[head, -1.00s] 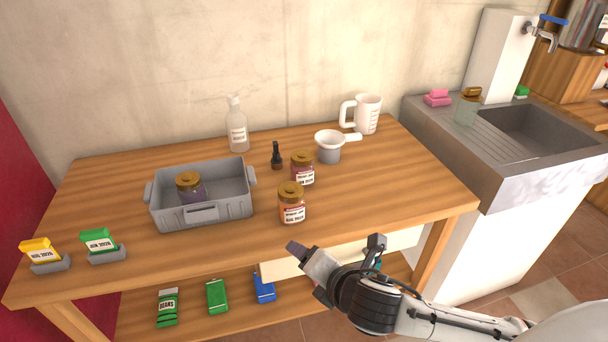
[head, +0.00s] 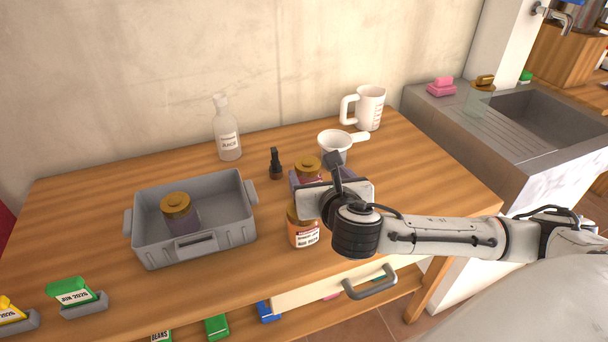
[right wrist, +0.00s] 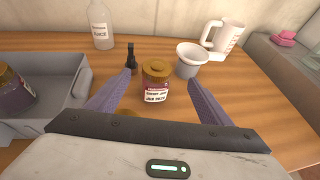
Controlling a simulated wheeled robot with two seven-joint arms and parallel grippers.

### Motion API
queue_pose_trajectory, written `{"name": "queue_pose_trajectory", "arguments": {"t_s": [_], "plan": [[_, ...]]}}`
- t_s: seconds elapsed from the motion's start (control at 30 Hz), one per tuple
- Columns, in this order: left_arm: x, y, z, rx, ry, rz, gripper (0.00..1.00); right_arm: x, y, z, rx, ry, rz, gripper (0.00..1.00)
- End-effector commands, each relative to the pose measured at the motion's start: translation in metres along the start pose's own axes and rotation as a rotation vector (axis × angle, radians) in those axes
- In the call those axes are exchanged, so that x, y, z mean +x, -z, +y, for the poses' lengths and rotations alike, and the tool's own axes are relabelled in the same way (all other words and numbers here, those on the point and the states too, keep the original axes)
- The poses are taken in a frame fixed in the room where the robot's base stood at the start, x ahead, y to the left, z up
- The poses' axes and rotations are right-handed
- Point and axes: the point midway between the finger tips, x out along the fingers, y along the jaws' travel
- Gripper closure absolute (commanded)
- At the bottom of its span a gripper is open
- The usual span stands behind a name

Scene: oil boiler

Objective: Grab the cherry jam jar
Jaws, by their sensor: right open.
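The jar with a gold lid and dark red contents stands on the wooden table; its label seems to read cherry jam (right wrist: 155,84). In the head view its lid (head: 308,165) shows just behind my right gripper, which hides most of the jar. My right gripper (right wrist: 161,80) is open, its two purple fingers reaching forward on either side of this jar, with nothing held. A second gold-lidded jar, with orange contents (head: 303,236), stands nearer the table's front, partly under the gripper. My left gripper is not in view.
A grey bin (head: 150,240) holding a gold-lidded jar (head: 178,213) stands left. The front drawer (head: 330,290) is below the tabletop.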

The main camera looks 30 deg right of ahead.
Motion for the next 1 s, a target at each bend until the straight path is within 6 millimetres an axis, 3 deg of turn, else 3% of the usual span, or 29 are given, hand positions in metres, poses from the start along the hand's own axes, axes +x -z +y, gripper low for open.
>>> {"name": "queue_pose_trajectory", "arguments": {"t_s": [0.27, 0.5, 0.83, 1.0], "plan": [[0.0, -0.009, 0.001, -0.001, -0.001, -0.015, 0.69, 0.025, 0.001, 0.002, 0.003, 0.0, 0.001, 0.26], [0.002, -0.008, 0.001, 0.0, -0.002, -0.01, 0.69, 0.06, 0.001, 0.006, 0.003, 0.001, 0.0, 0.26], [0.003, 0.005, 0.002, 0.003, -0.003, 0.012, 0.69, 0.067, 0.001, 0.006, 0.002, -0.002, 0.001, 0.26], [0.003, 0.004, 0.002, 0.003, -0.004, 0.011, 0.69, 0.067, 0.001, 0.006, 0.002, -0.001, 0.002, 0.55]]}}
